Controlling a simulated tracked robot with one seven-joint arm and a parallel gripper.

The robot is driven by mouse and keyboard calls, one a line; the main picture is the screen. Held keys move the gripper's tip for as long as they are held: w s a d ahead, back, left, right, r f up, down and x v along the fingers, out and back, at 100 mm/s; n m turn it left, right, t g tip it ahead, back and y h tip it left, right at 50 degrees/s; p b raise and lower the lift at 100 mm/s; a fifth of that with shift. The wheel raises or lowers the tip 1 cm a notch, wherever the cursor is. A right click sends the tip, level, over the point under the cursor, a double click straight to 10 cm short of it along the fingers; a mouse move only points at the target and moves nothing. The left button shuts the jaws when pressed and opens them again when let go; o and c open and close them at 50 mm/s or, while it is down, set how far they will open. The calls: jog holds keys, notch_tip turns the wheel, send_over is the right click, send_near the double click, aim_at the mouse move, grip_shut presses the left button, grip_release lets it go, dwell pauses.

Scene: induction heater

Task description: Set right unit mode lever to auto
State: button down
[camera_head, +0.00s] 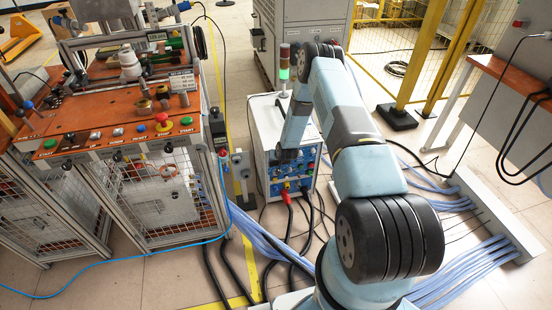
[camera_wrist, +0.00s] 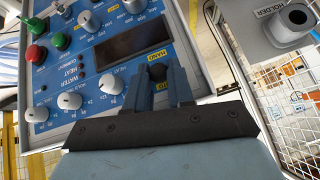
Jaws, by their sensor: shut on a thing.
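In the wrist view, the dark mode lever (camera_wrist: 157,72) sits on the blue control panel (camera_wrist: 60,78), between the two fingers of my gripper (camera_wrist: 158,80). My gripper is shut on it. A yellow label reading HAND lies just above the lever, and another yellow label is partly covered between the fingers. The lever's exact pointing direction is mostly hidden by the fingers. In the head view, the white unit (camera_head: 262,136) with the blue front stands past my arm, which hides part of its panel.
White knobs, a dark display (camera_wrist: 131,44), a red button (camera_wrist: 36,53) and a green button (camera_wrist: 57,41) surround the lever. A grey holder (camera_wrist: 290,20) is at upper right. In the head view, an orange-topped bench (camera_head: 110,125) stands left, and cables cover the floor.

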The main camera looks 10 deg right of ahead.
jog(key=shift+w+d+r, duration=0.1)
jog(key=shift+w, duration=0.1)
jog(key=c, duration=1.1)
grip_release()
jog(key=shift+s, duration=0.1)
jog(key=shift+s, duration=0.1)
jog(key=v, duration=1.3)
jog(key=shift+s+r, duration=0.1)
jog(key=shift+r, duration=0.05)
